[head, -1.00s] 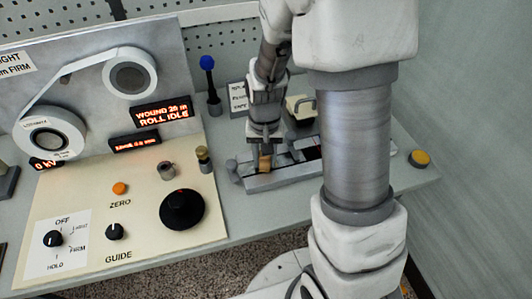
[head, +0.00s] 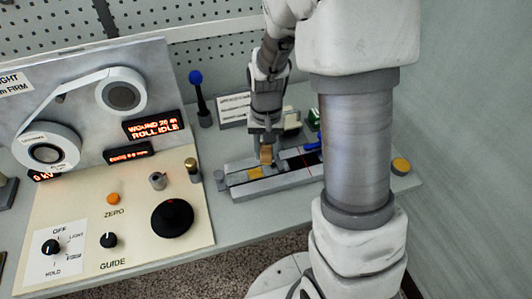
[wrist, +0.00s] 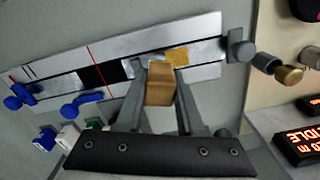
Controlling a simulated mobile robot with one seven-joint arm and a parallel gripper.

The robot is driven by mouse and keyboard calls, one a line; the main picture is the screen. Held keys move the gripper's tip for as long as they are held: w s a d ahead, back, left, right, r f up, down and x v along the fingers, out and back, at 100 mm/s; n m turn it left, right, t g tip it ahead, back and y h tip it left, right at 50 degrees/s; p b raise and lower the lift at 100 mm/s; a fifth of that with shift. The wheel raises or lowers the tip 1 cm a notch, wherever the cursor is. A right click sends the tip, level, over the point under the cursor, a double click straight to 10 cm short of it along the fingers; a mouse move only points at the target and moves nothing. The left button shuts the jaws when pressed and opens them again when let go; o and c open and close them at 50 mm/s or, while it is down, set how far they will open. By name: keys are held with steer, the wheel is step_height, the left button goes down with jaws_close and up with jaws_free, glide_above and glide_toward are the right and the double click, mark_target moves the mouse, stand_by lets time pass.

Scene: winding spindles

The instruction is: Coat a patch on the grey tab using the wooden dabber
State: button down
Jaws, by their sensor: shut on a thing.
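My gripper (head: 266,147) is shut on the wooden dabber (wrist: 160,84), a tan block that also shows in the head view (head: 266,155). It hangs over the long grey block, and I cannot tell whether its underside touches. A yellow-amber patch (wrist: 177,55) lies just beside the dabber, on what appears to be the grey tab (wrist: 140,66). The patch also shows in the head view (head: 255,173), left of the dabber. The dabber and fingers hide part of the tab.
The grey block (wrist: 160,38) has a black section, a red line (wrist: 101,70) and blue clamps (wrist: 82,104). A blue-knobbed lever (head: 199,95) stands behind.

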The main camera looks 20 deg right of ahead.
steer(key=shift+r+p, duration=0.6)
steer(key=shift+r, duration=0.55)
